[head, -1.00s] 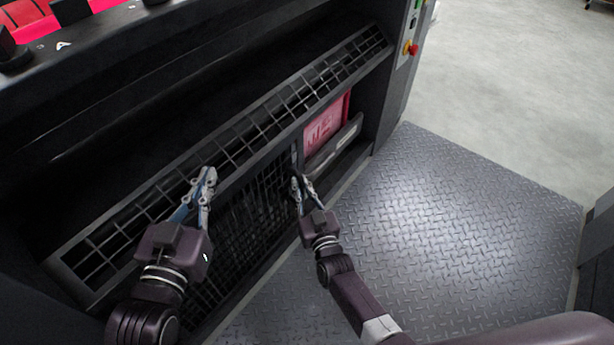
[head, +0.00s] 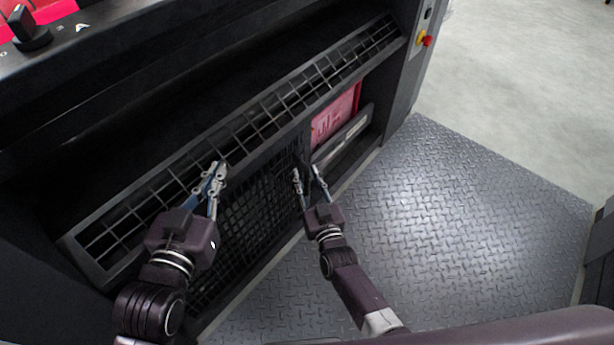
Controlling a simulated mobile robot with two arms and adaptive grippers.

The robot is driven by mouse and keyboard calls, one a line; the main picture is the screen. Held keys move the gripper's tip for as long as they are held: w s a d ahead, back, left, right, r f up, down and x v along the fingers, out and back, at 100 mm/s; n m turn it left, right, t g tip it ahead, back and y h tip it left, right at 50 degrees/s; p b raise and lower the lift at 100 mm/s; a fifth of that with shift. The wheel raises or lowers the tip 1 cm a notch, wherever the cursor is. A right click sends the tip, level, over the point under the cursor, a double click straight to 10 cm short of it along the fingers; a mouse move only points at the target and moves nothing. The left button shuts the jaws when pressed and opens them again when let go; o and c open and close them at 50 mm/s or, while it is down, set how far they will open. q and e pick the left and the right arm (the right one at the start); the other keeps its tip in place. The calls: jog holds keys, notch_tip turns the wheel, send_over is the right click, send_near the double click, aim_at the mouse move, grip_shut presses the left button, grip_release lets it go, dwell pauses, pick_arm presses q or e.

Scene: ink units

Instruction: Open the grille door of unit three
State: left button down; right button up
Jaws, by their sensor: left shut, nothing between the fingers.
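The grille door (head: 262,205) is a dark mesh panel in the lower front of the black unit, below a slanted grid guard. I cannot tell from this view whether it stands ajar. My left gripper (head: 221,172) is shut and empty, at the slanted guard's lower edge above the door; contact is unclear. My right gripper (head: 308,172) has its fingers apart, near the door's upper right edge. I see nothing clearly held between them. My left arm hides the door's left part. No unit number is legible.
A pink-red container (head: 335,115) shows in the opening right of the door, above a grey bar. The slanted grid guard (head: 300,95) runs across the unit. A red button (head: 427,41) is at upper right. The tread-plate floor (head: 470,220) is clear.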

jog(key=v, duration=1.2)
dwell(0.4)
